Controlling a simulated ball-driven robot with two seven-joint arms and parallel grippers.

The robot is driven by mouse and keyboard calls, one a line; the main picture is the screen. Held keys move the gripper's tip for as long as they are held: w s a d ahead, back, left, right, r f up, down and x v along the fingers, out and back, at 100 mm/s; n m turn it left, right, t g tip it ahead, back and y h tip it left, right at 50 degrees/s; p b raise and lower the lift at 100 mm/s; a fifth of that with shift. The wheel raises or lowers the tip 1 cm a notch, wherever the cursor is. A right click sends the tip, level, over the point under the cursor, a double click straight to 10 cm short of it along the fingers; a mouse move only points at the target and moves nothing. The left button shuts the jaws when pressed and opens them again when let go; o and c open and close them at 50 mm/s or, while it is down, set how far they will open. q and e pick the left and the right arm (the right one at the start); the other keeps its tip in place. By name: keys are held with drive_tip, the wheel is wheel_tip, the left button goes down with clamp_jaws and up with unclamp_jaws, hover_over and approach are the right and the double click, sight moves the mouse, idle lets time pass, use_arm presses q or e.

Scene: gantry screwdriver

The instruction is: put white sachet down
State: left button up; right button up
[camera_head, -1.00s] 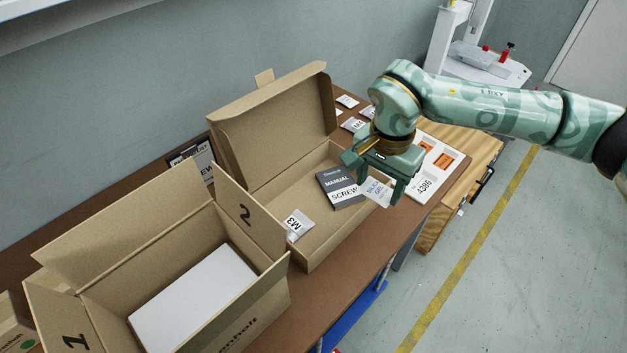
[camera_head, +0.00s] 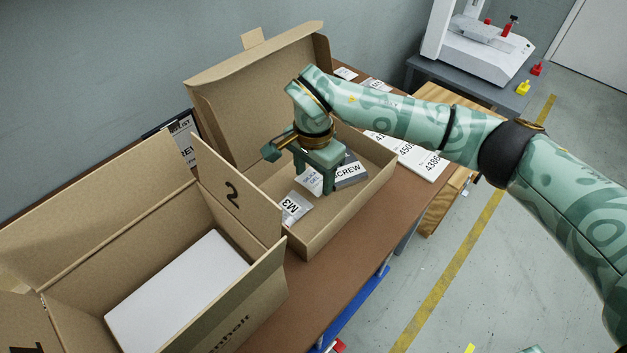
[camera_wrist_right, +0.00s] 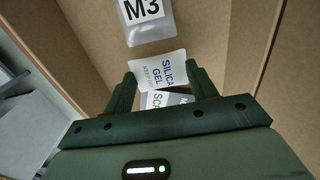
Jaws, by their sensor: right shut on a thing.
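My right gripper (camera_head: 316,184) is inside the open cardboard box (camera_head: 335,227), low over its floor. It is shut on the white sachet (camera_head: 309,179), marked as silica gel. In the right wrist view the sachet (camera_wrist_right: 160,69) lies between the two fingertips (camera_wrist_right: 163,78). I cannot tell whether the sachet touches the box floor. A bag marked M3 (camera_head: 294,207) lies beside it in the box. My left gripper is not in view.
A larger open box with flap 2 (camera_head: 232,192) stands at the front left, holding a white block (camera_head: 178,290). The raised lid (camera_head: 255,90) stands behind the gripper. Label cards (camera_head: 412,157) lie right of the box on the brown table (camera_head: 345,268).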

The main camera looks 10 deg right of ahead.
sight(314, 178)
wheel_tip(314, 178, down, 2)
drive_tip(key=shift+w+f+b, duration=0.1)
drive_tip(key=shift+f+b, duration=0.1)
drive_tip(key=shift+b, duration=0.1)
drive_tip(key=shift+r, duration=0.2)
drive_tip(key=shift+d+f, duration=0.1)
drive_tip(key=shift+f, duration=0.1)
drive_tip(key=o, duration=0.9)
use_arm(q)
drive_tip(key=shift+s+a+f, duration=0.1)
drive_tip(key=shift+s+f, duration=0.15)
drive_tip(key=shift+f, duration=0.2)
use_arm(e)
drive_tip(key=shift+o, duration=0.2)
drive_tip(key=shift+r, duration=0.15)
use_arm(q)
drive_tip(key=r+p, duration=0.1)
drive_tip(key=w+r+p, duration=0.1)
drive_tip(key=p, duration=0.1)
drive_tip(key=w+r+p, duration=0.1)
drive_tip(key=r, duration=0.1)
drive_tip(key=shift+p, duration=0.4)
use_arm(e)
wheel_tip(314, 178, up, 12)
